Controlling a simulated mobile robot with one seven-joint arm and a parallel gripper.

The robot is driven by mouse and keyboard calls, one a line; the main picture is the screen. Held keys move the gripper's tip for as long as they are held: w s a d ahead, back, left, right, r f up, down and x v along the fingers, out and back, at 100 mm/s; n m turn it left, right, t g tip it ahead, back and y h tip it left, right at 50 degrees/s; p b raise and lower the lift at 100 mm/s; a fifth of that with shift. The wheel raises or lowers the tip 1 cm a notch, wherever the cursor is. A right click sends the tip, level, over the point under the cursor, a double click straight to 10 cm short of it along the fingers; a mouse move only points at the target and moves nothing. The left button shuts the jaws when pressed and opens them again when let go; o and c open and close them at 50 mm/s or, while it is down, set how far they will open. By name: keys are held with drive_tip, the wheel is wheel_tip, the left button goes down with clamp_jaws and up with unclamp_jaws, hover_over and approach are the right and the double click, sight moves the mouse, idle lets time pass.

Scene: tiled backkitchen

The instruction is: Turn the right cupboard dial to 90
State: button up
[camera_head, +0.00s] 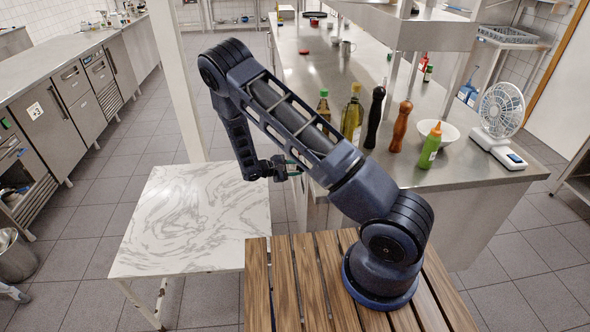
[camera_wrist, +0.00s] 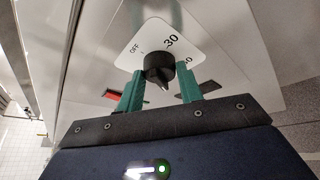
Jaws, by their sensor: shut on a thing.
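The dial (camera_wrist: 158,62) is a black round knob on a white plate (camera_wrist: 186,32) in the wrist view. The plate reads OFF at the upper left and 30 at the upper right; a further number, partly covered, ends in 0. The knob's narrow end points down in the picture; I cannot tell which mark it is set to. My gripper (camera_wrist: 161,76) has its two green fingers on either side of the knob and is shut on it. In the head view my gripper (camera_head: 287,169) is at the steel counter's left side; the dial is hidden there.
The steel counter (camera_head: 470,165) carries bottles, two mills (camera_head: 400,127), a white bowl (camera_head: 450,133) and a fan (camera_head: 501,112). A marbled white table (camera_head: 190,225) stands left of my gripper, close below it.

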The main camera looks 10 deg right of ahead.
drive_tip(key=shift+n, duration=0.3)
drive_tip(key=o, duration=1)
drive_tip(key=v, duration=1.1)
drive_tip(key=shift+w+r, duration=0.1)
drive_tip(key=shift+w, duration=0.05)
